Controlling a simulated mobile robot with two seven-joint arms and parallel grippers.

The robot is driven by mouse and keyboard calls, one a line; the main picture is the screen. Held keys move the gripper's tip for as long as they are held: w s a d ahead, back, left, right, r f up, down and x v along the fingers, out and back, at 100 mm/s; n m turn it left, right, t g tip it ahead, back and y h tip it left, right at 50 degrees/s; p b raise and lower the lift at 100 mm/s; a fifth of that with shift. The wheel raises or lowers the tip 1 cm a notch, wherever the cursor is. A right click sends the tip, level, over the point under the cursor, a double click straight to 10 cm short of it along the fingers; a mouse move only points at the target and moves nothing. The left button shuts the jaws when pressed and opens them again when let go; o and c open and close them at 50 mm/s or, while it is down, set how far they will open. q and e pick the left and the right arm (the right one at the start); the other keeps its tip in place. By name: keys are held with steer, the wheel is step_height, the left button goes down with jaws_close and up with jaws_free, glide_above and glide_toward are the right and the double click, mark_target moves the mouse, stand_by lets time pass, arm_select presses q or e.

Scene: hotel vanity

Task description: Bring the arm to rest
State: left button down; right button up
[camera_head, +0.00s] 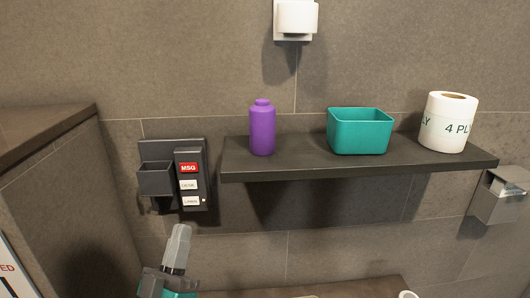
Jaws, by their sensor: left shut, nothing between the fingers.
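My left gripper (179,240) shows at the bottom left of the head view. Its grey fingers point up and are shut, with nothing visible between them. It is below the dark wall panel (189,178) and appears apart from it. Most of my left arm is out of the picture below. My right gripper is not in view.
A dark shelf (340,172) holds a purple bottle (262,130), a teal box (358,132) and a paper roll (449,120). The panel has a small open holder (156,180) and labelled buttons. A metal dispenser (500,197) is at right. A ledge (340,291) runs along the bottom.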

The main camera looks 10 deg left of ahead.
arm_select(q)
steer(key=s+d+f+m+g+p, duration=0.1)
steer(key=s+f+m+g, duration=0.1)
steer(key=s+f+g, duration=0.2)
steer(key=s+d+f+m+g+p, duration=0.1)
steer(key=s+f+g, duration=0.3)
steer(key=f, duration=0.7)
steer(key=s+d+f+m+g+p, duration=0.1)
steer(key=s+d+f+m+g, duration=0.1)
steer(key=s+f+g, duration=0.2)
step_height(320, 180, down, 4)
steer(key=g, duration=0.3)
steer(key=shift+s+d+m+g+h, duration=0.15)
steer(key=shift+d+m+g+h, duration=0.15)
steer(key=shift+m, duration=0.1)
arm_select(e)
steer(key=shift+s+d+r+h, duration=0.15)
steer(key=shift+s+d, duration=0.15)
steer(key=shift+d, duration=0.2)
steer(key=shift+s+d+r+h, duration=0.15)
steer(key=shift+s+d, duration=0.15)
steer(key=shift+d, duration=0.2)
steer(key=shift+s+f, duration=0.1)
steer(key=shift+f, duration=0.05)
